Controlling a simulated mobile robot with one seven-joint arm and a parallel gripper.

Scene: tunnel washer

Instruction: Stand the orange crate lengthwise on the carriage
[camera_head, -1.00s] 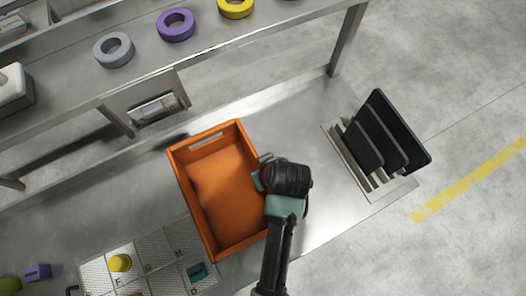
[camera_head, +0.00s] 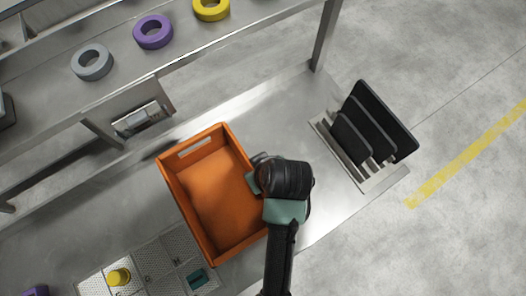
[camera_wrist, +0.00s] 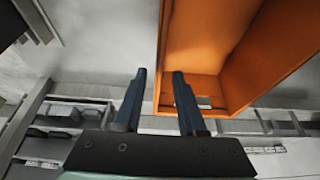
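The orange crate (camera_head: 215,195) sits upright and empty on the metal bench, its long sides slanting in the head view. Its end wall has a handle slot. My gripper (camera_head: 254,177) is at the crate's right long side. In the wrist view the crate (camera_wrist: 210,40) fills the upper right. The two dark fingers of my gripper (camera_wrist: 159,73) stand apart with a gap between them. The crate's wall edge shows in line with that gap. I cannot tell whether either finger touches the wall. I cannot clearly identify the carriage.
A slotted rack (camera_head: 355,155) with black plates stands on the bench at the right. A perforated lettered tray (camera_head: 150,262) lies at the lower left, near the crate. A shelf above holds grey (camera_head: 91,62), purple (camera_head: 153,32) and yellow (camera_head: 211,8) rings. Bare bench separates crate and rack.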

